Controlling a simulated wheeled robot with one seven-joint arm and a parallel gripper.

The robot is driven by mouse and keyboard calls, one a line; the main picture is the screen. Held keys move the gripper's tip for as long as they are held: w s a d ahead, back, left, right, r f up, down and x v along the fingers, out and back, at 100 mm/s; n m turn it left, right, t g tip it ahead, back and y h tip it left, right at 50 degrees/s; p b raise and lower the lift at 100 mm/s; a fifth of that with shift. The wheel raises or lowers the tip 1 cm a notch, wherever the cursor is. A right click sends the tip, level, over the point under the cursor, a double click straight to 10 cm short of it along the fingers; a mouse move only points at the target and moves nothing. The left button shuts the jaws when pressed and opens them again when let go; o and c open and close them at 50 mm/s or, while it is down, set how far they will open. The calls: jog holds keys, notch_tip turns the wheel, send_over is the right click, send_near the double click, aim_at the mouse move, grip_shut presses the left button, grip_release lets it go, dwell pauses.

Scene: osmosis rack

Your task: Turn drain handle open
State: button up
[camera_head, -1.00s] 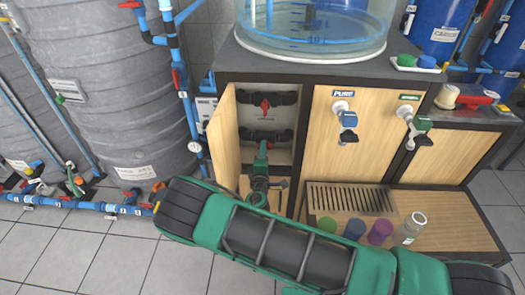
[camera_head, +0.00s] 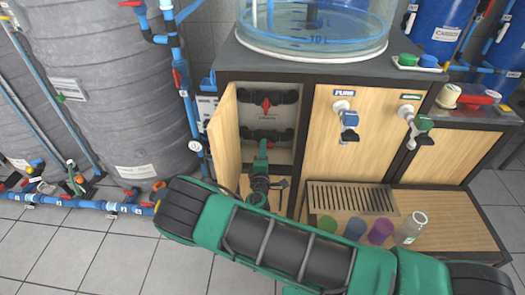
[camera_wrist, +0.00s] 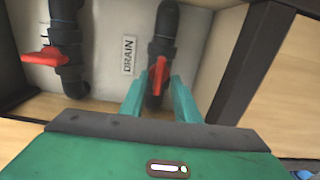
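The red drain handle (camera_wrist: 158,76) sits on a dark pipe beside a "DRAIN" label (camera_wrist: 128,55) in the wrist view. It lies roughly along the pipe. My gripper (camera_wrist: 157,82) is open, with its two teal fingers on either side of the handle and a visible gap to each. In the head view my gripper (camera_head: 263,146) reaches into the open cabinet at the lower dark pipe (camera_head: 285,137) and mostly hides the drain handle there. A second red handle (camera_wrist: 45,57) is on the other pipe, crosswise to it; in the head view it is the upper one (camera_head: 266,104).
The open wooden door (camera_head: 224,140) stands just left of my gripper. The cabinet's dark frame (camera_wrist: 240,65) is close on the right in the wrist view.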

jog(key=s, duration=1)
jog(key=shift+s+a, duration=0.25)
jog(key=shift+f, duration=0.1)
